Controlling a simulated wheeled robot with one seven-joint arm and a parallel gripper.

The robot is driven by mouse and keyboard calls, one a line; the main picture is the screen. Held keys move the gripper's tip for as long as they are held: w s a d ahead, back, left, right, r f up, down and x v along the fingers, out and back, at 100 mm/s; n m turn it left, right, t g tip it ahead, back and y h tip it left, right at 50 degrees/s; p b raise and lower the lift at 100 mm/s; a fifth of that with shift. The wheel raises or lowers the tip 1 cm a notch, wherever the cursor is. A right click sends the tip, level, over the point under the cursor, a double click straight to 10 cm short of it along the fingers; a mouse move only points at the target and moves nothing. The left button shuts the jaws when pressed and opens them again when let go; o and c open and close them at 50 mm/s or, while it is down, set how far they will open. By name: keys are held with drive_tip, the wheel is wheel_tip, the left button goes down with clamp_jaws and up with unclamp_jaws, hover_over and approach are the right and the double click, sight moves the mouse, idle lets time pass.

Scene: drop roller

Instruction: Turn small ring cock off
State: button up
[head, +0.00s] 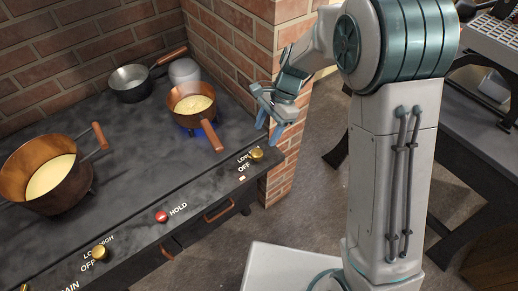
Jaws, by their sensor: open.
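A brass cock (256,153) sits at the right end of the stove's front edge, beside the words LOW and OFF. It is too small to tell which way it points. Behind it, a small copper pan (191,98) with pale yellow contents stands over a ring with a blue glow beneath it. My gripper (268,126) is open and empty. In the picture it appears above and a little right of the brass cock, apart from it, with its fingers pointing down.
A second brass cock (100,252) and a red HOLD knob (162,216) are further left on the front edge. A large copper pan (48,172) stands at left. A grey saucepan (130,82) and pale jar (184,71) are behind. A brick pillar (291,110) rises beside my gripper.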

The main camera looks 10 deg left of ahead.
sight(257, 153)
drive_tip(key=x, duration=0.8)
drive_tip(key=c, duration=1)
